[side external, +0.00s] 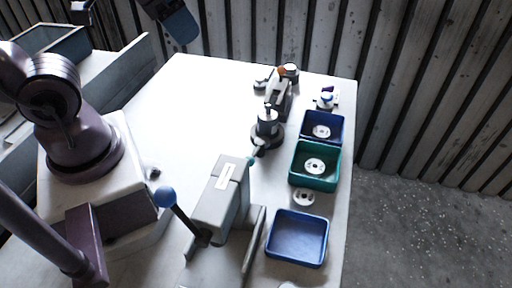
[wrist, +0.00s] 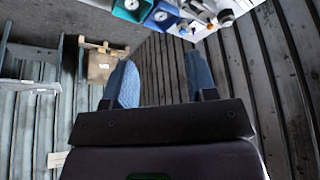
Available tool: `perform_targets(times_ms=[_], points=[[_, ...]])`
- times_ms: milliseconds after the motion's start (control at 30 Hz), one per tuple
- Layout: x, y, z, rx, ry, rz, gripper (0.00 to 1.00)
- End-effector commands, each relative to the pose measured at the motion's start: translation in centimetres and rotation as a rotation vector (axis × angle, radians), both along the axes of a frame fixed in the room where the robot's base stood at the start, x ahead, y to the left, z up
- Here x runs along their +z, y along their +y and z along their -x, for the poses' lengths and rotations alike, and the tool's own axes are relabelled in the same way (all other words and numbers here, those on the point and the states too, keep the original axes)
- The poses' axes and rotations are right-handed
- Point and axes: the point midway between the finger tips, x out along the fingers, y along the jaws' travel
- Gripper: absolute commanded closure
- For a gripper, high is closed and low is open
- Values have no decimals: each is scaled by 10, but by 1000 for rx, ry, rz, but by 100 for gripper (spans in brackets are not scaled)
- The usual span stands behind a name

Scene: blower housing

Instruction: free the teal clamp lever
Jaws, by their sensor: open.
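A small lever with a teal tip (side external: 250,161), apparently the teal clamp lever, shows in the side external view. It sits at the far end of a grey block-shaped housing (side external: 222,195), close to a dark round fixture (side external: 267,130). Whether it is clamped is too small to tell. My gripper (wrist: 162,72) is open and empty in the wrist view, its two blue fingers wide apart. In the side external view, a blue finger (side external: 178,25) shows at the top edge, high and well away from the lever. The lever is not clear in the wrist view.
A blue-ball lever (side external: 165,197) stands left of the housing. On the right are a front blue bin (side external: 298,262), a teal bin (side external: 292,178) and a back blue bin (side external: 341,117), the latter two holding discs. A loose disc (side external: 303,198) lies between bins. The table's back left is clear.

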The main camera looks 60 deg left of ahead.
Motion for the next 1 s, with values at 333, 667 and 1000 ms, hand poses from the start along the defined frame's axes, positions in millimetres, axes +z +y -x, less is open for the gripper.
perform_targets(times_ms=[333,667,1000], points=[[-57,-17,-56,-4,365,15,48],[-140,-38,-110,159,706,5,48],[-183,-52,-148,441,846,-11,48]])
